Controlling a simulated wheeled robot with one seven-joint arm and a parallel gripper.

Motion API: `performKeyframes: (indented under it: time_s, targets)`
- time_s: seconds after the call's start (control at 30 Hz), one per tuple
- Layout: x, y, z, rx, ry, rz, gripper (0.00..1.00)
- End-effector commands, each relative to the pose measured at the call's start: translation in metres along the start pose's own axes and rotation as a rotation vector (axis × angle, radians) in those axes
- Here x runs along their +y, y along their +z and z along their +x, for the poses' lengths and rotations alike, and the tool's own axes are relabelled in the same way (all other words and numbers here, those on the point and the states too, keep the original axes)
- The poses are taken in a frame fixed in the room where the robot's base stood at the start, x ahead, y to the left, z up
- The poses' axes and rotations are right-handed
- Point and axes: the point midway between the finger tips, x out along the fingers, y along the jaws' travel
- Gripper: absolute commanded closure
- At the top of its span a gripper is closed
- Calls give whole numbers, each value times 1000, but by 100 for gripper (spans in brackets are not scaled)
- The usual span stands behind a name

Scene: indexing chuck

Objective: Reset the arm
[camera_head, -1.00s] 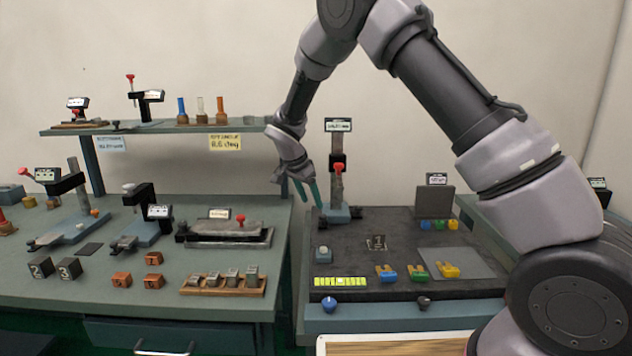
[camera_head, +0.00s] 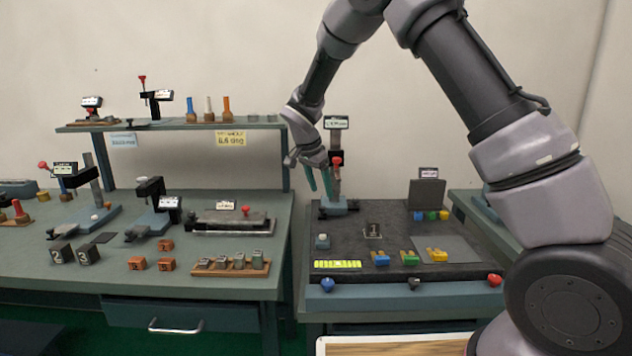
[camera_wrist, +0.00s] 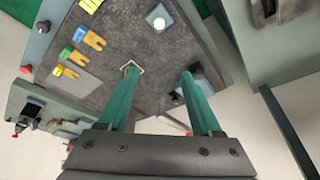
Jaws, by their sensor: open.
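My arm reaches in from the right in the head view. My gripper (camera_head: 319,180) is open and empty, its two teal fingers pointing down. It hangs above the back left of the dark worktop (camera_head: 400,222), in front of the post with the red knob (camera_head: 336,161). In the wrist view the two fingers (camera_wrist: 158,85) are spread apart with nothing between them. The worktop below carries a small framed plate (camera_head: 373,231), a white button (camera_head: 322,241) and blue, green and yellow forked pieces (camera_head: 409,257).
The left bench (camera_head: 60,290) holds clamps, numbered dark cubes (camera_head: 88,253), orange cubes (camera_head: 166,264) and a wooden block rack (camera_head: 228,272). A shelf (camera_head: 180,125) stands behind it. An upright grey plate (camera_head: 427,195) is at the worktop's back right. Knobs (camera_head: 327,285) line the front edge.

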Motion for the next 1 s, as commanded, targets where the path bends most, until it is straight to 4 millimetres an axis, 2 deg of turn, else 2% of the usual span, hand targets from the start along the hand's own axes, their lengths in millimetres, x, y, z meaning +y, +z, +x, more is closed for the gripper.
performKeyframes:
  time_s: [0.27, 0.37, 0.5, 0.6, 0.8, 1.0]
  targets:
    - [42, -40, -51, -57, -50, -8, 34]
    - [67, -57, -76, -83, -80, -16, 34]
    - [118, -81, -122, -116, -150, -40, 34]
    - [159, -92, -152, -126, -208, -66, 34]
    - [240, -94, -204, -108, -327, -129, 34]
    - [312, -73, -238, -39, -433, -206, 34]
